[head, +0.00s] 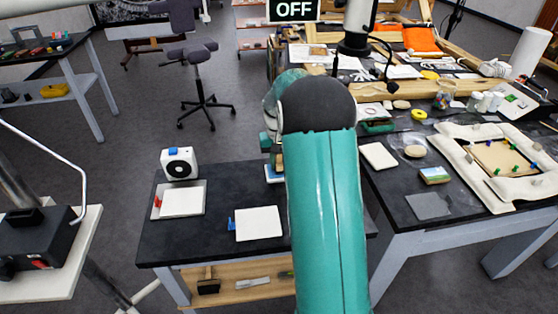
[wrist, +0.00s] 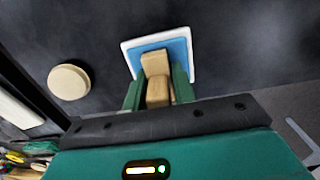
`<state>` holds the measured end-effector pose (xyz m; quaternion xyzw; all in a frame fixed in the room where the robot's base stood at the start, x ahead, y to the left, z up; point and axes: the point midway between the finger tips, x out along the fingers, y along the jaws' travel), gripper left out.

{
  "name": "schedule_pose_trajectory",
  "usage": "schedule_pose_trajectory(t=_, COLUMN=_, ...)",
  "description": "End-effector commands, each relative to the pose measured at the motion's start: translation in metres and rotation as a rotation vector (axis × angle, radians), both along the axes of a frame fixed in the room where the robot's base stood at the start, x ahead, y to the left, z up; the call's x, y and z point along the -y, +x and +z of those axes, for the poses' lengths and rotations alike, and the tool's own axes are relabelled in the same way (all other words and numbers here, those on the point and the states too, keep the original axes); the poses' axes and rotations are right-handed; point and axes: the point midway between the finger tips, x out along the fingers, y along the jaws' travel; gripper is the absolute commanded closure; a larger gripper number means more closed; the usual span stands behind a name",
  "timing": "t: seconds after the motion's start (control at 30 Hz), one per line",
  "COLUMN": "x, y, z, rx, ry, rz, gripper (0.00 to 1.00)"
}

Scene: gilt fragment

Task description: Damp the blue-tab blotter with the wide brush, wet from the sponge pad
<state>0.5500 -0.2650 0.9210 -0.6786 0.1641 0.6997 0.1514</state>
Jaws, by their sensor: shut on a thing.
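The blue-tab blotter (head: 258,223) is a white sheet lying flat on the dark table, its blue tab at its left edge. The sponge pad (head: 275,176) is blue in a white tray, behind and right of that blotter; it also shows in the wrist view (wrist: 176,48). My gripper (wrist: 157,92) is shut on a wooden brush (wrist: 156,65), directly over the pad. In the head view the gripper (head: 275,155) is partly hidden by my arm. The bristles are hidden, so I cannot tell whether they touch the sponge.
A red-tab blotter (head: 182,202) lies at the left of the table, with a white device (head: 179,163) behind it. A round wooden piece (wrist: 69,82) lies left of the pad in the wrist view. A cluttered bench (head: 397,211) stands at the right.

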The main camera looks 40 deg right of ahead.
Motion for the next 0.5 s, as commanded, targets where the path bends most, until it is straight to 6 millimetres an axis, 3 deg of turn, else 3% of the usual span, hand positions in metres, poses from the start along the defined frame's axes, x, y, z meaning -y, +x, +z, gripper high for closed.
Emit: schedule_pose_trajectory(t=0.5, x=0.0000, y=0.0001, z=-0.0060, rx=0.000, ry=0.000, rz=0.000, gripper=0.98)
